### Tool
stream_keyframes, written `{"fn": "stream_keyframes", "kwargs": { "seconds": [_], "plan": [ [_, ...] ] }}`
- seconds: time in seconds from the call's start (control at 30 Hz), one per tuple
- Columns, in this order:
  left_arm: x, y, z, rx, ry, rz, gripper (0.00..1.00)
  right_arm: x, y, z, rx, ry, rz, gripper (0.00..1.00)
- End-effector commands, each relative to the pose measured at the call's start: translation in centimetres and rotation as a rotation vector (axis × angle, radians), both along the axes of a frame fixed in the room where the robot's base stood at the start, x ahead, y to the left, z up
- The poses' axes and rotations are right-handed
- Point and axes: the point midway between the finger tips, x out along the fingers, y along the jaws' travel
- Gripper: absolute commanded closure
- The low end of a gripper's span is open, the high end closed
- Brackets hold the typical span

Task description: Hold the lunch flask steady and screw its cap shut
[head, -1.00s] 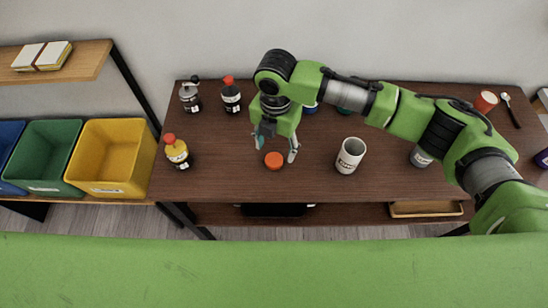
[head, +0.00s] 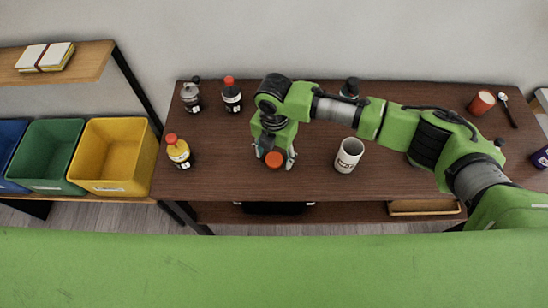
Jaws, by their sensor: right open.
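The lunch flask appears to be the white, open-topped cylinder with a dark label (head: 349,155), standing upright on the dark wooden table right of centre. A round orange-red cap (head: 274,159) lies to its left, apart from it. My right gripper (head: 274,163) points down at the cap, with its open fingers to the left and right of it. I cannot tell whether the fingers touch the cap. My left gripper is not in view.
A yellow bottle (head: 178,151), a dark red-capped bottle (head: 231,95) and a grey bottle (head: 190,96) stand at the left. A dark-capped bottle (head: 350,88) is behind my right arm.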

Motion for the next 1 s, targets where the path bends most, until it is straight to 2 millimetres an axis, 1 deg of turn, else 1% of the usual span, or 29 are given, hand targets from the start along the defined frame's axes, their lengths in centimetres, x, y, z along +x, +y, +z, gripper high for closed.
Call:
{"fn": "stream_keyframes", "kwargs": {
  "seconds": [0.07,0.1,0.17,0.2,0.23,0.57,0.73,0.83,0.9,1.0],
  "plan": [
    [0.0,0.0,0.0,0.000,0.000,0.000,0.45,0.0,0.0,0.0,0.000,0.000,0.000,0.46],
    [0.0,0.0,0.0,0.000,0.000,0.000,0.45,0.0,0.0,0.0,0.000,0.000,0.000,0.48],
    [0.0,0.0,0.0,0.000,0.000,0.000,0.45,0.0,0.0,0.0,0.000,0.000,0.000,0.62],
    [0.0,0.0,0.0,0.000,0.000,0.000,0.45,0.0,0.0,0.0,0.000,0.000,0.000,0.72],
    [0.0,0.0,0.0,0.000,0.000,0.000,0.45,0.0,0.0,0.0,0.000,0.000,0.000,0.75],
    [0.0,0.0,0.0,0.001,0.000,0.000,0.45,0.0,0.0,0.1,0.000,0.000,-0.001,0.75],
    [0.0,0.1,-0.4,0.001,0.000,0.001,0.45,0.1,0.0,0.6,0.000,-0.001,-0.001,0.75],
    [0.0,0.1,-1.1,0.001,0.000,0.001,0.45,0.1,0.1,1.7,0.002,-0.002,0.000,0.75],
    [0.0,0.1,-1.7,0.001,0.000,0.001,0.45,0.1,0.1,3.0,0.002,-0.004,0.001,0.75],
    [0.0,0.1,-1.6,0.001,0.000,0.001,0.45,-0.9,-0.9,4.6,0.002,-0.001,0.001,0.75]
  ]
}}
